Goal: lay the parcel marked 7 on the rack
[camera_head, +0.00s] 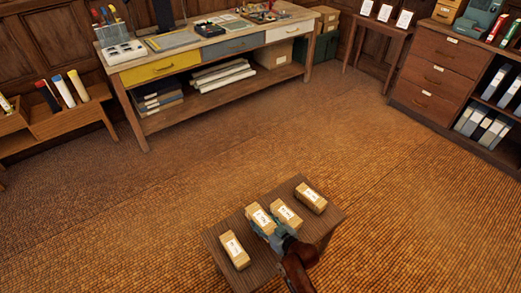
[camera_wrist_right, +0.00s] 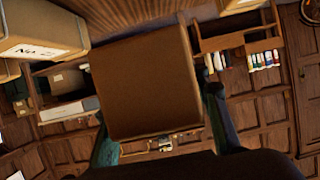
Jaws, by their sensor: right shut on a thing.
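Several tan parcels with white labels are at a low brown stand with a lined top (camera_head: 219,237), which may be the rack. My right gripper (camera_head: 268,230) is shut on one parcel (camera_head: 259,214), second from the left. The held parcel fills the middle of the wrist view (camera_wrist_right: 148,80) between the two fingers. I cannot tell whether it touches the stand. Another parcel (camera_head: 287,214) is close on its right, one (camera_head: 311,200) is at the far right corner, and one (camera_head: 235,252) at the near left. Label numbers are too small to read. My left gripper is out of view.
A workbench (camera_head: 222,48) with drawers stands along the back wall. A tube holder (camera_head: 72,120) is at the left, a drawer cabinet (camera_head: 436,80) at the right. A small side table (camera_head: 380,28) stands at the back. The carpet around the stand is clear.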

